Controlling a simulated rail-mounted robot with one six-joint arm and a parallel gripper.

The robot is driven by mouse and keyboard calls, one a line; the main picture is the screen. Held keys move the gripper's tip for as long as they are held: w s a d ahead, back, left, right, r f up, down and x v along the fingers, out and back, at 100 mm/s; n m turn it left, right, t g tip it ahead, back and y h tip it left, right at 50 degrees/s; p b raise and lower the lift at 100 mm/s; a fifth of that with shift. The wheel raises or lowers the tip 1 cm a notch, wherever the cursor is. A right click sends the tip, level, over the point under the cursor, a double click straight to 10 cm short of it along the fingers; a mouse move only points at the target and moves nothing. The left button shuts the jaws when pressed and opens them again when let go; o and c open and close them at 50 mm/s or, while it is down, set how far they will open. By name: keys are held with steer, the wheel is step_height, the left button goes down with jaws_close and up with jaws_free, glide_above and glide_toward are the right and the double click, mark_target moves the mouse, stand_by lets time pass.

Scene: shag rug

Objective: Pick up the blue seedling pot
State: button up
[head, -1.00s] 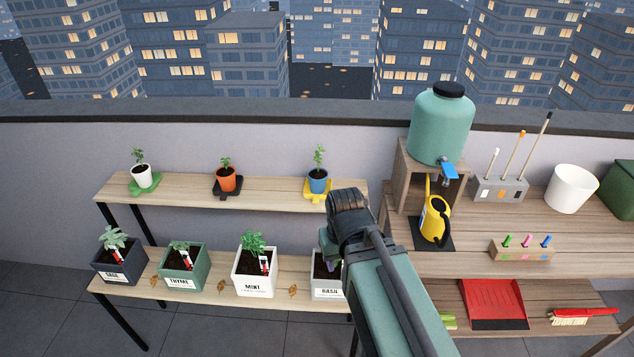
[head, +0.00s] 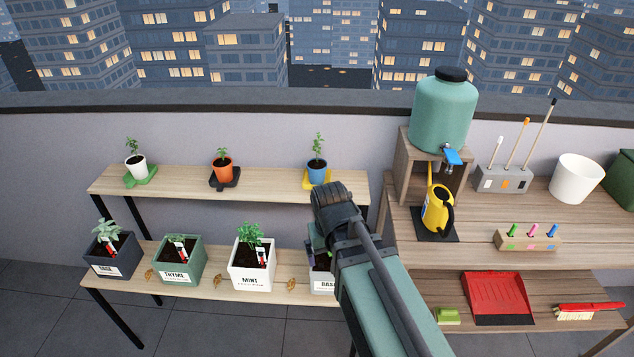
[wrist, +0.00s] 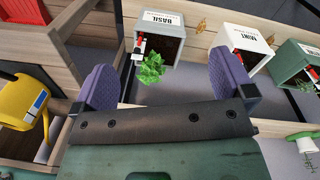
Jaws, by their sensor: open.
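The blue seedling pot (head: 317,171) stands upright on a yellow saucer (head: 327,184) at the right end of the upper plant shelf, with a leafy seedling in it. I cannot make it out in the wrist view. My gripper is mostly hidden behind my arm in the head view, below and in front of the blue pot. In the wrist view my gripper (wrist: 165,82) has its two purple pads wide apart with nothing between them, over the lower shelf near the basil planter (wrist: 158,50).
An orange pot (head: 222,169) and a white pot (head: 137,166) share the upper shelf (head: 265,181). Several planters, including mint (head: 250,275), line the lower shelf. To the right, a bench holds a water tank (head: 442,112) and yellow watering can (head: 436,211).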

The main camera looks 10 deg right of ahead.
steer(key=w+f+m+t+h+b, duration=0.15)
steer(key=w+f+b, duration=0.25)
steer(key=w+f, duration=0.45)
steer(key=m+t+h+b, duration=0.2)
steer(key=m+t+h, duration=0.25)
steer(key=t, duration=0.55)
glide_toward(316, 167)
steer(key=b+x, duration=0.2)
steer(key=x, duration=0.4)
steer(key=shift+w+f, duration=0.15)
steer(key=shift+f, duration=0.1)
steer(key=b+x, duration=0.2)
steer(key=x, duration=0.3)
steer(key=shift+w+r, duration=0.1)
steer(key=shift+w, duration=0.05)
steer(key=shift+r, duration=0.1)
steer(key=shift+c, duration=0.3)
steer(key=c, duration=1)
